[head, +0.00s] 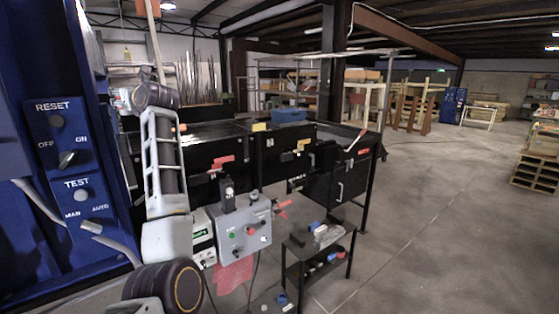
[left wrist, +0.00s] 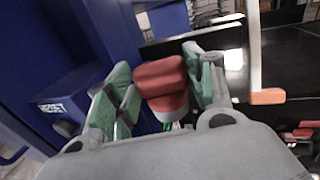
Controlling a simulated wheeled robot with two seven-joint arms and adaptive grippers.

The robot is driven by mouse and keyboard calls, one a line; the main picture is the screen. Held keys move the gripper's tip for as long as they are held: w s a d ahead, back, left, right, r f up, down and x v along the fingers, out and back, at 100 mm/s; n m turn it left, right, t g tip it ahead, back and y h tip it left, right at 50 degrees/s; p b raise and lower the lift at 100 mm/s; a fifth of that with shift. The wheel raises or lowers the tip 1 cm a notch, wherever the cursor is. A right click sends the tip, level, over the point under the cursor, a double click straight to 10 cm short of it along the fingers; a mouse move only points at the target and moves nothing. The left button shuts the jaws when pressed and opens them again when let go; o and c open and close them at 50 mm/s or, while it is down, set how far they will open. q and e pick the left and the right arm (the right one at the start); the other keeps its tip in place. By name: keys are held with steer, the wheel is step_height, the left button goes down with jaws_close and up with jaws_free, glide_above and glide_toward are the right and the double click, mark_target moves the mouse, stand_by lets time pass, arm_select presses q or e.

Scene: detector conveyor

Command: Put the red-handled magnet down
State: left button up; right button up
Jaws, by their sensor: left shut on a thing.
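In the left wrist view my left gripper (left wrist: 166,88) has its green fingers shut on the red handle of the magnet (left wrist: 162,80). The handle sits between the two fingertips, and the magnet's far end is mostly hidden. The magnet is held up beside a blue cabinet, and I cannot see it touching any surface. In the head view my left arm rises at the left, but its fingers and the magnet cannot be made out clearly there. My right gripper is not in view.
The blue cabinet (head: 42,200) with RESET and TEST switches stands close at the left. A black conveyor housing (head: 275,158) with red and yellow handles runs behind my arm. A grey control box (head: 244,232) and a small black side table (head: 338,246) stand before it. Open floor lies right.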

arm_select(q)
steer(key=s+d+f+m+t+h, duration=0.1)
steer(key=d+f, duration=0.1)
steer(key=f, duration=0.8)
steer(key=s+d+f+m+t+h+b, duration=0.1)
steer(key=d+f+m+t+h, duration=0.15)
steer(key=f, duration=0.85)
steer(key=s+d+f+h, duration=0.1)
steer(key=d+f, duration=0.2)
steer(key=f, duration=0.7)
steer(key=s+d+f+m+t+h, duration=0.1)
steer(key=s+d+f+m+h, duration=0.2)
steer(key=s+d+f, duration=0.5)
steer(key=s+d+f+m+t+h+b, duration=0.1)
steer(key=s+d+f+m+t+h, duration=0.1)
steer(key=s+d+f+h, duration=0.4)
steer(key=shift+s+d+f+m, duration=0.95)
steer(key=shift+s+f, duration=1.55)
steer(key=shift+f, duration=3.2)
steer(key=shift+s+f+h, duration=0.1)
steer(key=shift+f+h, duration=0.1)
steer(key=shift+h, duration=0.05)
steer(key=s+f, duration=0.4)
steer(key=f, duration=0.1)
steer(key=shift+s+f, duration=0.2)
steer(key=shift+f, duration=0.05)
